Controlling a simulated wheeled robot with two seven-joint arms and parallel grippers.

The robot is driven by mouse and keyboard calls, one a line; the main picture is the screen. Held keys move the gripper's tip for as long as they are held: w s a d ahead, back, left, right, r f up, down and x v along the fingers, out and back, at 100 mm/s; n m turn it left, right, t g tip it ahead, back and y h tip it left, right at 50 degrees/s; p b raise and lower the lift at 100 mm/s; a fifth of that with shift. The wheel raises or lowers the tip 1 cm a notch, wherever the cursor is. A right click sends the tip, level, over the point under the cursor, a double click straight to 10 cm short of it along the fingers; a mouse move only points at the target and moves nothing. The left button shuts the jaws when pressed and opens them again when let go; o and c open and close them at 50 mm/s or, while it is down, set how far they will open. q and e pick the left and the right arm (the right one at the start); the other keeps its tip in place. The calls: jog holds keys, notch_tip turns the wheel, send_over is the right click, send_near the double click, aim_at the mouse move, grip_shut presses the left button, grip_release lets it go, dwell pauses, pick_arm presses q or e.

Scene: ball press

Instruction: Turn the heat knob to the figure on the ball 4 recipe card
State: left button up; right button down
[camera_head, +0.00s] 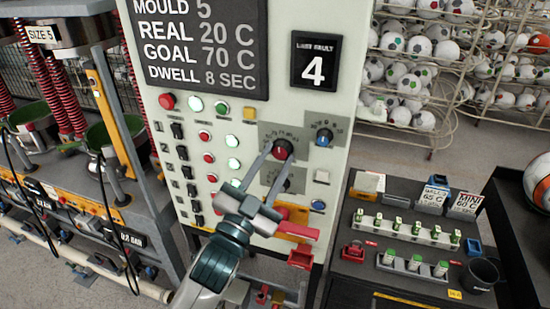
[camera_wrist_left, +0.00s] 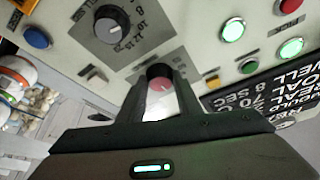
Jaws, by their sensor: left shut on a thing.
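My left gripper (camera_head: 279,155) reaches up to the control panel with its fingers closed around the red knob (camera_head: 283,148). In the left wrist view the red knob (camera_wrist_left: 159,79) sits between the fingertips, its dial partly hidden. The display (camera_head: 200,45) reads mould 5, real 20 C, goal 70 C, dwell 8 sec. Two recipe cards stand on the dark bench at right: one (camera_head: 433,196) seems to read ball and 65 C, its ball number too small to be sure, the other (camera_head: 466,203) mini 60 C. My right gripper is not in view.
A blue knob (camera_head: 324,137) sits up and right of the red one. A dark knob (camera_wrist_left: 112,25) with a numbered dial is close by. Lit buttons (camera_head: 196,104) and switches fill the panel's left. A red handle (camera_head: 294,230) juts out below. A fault sign (camera_head: 316,69) shows 4.

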pick_arm(q)
jog(key=o, duration=1)
jog(key=shift+o, duration=0.2)
jog(key=shift+b+v, duration=0.5)
jog(key=shift+v, duration=0.3)
jog(key=b+v, duration=0.3)
jog(key=v, duration=1.2)
jog(key=shift+s+a+f, duration=0.15)
jog(key=shift+s, duration=0.2)
